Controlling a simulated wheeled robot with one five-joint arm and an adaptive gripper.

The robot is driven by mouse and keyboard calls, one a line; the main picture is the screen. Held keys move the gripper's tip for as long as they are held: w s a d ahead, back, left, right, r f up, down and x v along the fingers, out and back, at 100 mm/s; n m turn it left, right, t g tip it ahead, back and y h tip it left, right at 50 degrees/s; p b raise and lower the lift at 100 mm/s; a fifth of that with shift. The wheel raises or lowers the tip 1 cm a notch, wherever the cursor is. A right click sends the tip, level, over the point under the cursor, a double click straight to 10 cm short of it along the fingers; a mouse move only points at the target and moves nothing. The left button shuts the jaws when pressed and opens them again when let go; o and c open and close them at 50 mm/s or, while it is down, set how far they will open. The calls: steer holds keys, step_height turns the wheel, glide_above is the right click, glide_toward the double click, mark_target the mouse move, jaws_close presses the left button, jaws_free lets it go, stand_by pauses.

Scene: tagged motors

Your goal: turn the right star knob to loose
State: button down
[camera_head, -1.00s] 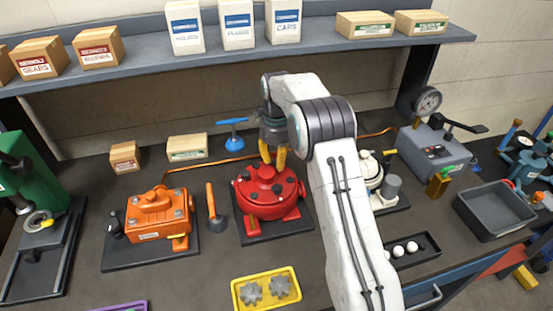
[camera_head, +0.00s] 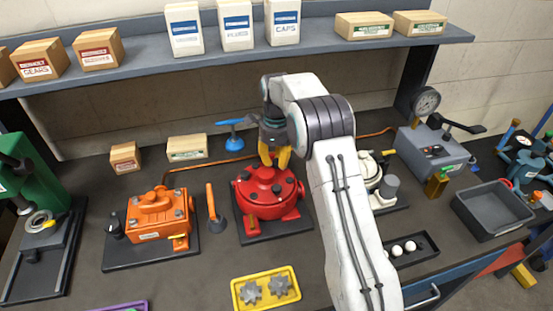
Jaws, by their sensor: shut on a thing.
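A red round motor housing (camera_head: 262,199) stands on a dark base plate in the middle of the bench, with several small dark knobs on and around its lid. My gripper (camera_head: 274,160), with yellow fingers, points down at the back of the lid and is shut on a star knob. The fingers hide that knob, so its shape and angle cannot be made out. Another dark knob (camera_head: 277,188) shows on the front of the lid, clear of the fingers.
An orange motor (camera_head: 159,215) and an orange-handled tool (camera_head: 211,205) are to the left. A blue T-handle tool (camera_head: 233,138) stands behind. A yellow tray (camera_head: 240,300) with gears lies in front. My arm hides part of a white motor (camera_head: 370,170) at right.

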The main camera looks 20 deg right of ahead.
mark_target(275, 161)
steer(key=shift+w+a+n, duration=0.1)
steer(key=shift+n, duration=0.5)
steer(key=c, duration=1.2)
jaws_free()
steer(key=shift+w+a+f, duration=0.1)
steer(key=shift+f, duration=0.05)
steer(key=shift+o, duration=1.1)
step_height(275, 161, up, 12)
